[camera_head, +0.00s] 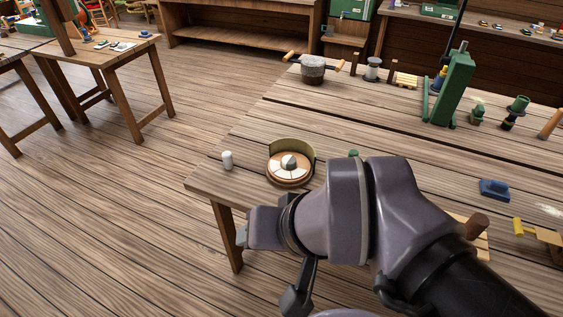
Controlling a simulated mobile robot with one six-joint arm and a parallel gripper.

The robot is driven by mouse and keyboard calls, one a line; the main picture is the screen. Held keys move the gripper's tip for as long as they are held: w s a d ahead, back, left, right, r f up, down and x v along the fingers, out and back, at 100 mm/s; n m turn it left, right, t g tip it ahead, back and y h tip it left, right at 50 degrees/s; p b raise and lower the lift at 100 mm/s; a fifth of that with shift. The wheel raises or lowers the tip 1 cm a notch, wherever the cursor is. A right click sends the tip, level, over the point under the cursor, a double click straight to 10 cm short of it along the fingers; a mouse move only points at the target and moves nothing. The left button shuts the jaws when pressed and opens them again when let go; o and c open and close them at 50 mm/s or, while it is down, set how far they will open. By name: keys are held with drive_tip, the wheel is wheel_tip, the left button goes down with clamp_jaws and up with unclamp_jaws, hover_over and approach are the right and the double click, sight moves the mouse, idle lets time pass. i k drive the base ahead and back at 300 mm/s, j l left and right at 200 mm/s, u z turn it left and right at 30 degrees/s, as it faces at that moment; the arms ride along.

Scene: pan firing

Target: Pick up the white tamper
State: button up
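A small white upright cylinder (227,160), which looks like the white tamper, stands near the left corner of the wooden workbench (203,182). It is left of a round pan (290,178) with white and orange-brown segments, a grey centre piece and a curved olive rim behind. My gripper (262,229) is in front of and below the cylinder in the picture, clearly apart from it. I see it from behind and the side. The wrist covers much of it, so whether its fingers are open is unclear.
The bench holds a dark pot (313,72), a green press-like stand (455,88), a blue block (494,189) and a yellow-handled tool (525,228). A small green piece (353,154) is partly behind my wrist. The bench around the cylinder is clear.

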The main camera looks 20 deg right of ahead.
sight(227, 156)
drive_tip(key=i+j+z, duration=0.9)
drive_tip(key=j+z, duration=0.25)
drive_tip(key=i+j+z, duration=0.15)
drive_tip(key=j+z, duration=0.2)
drive_tip(key=j, duration=0.15)
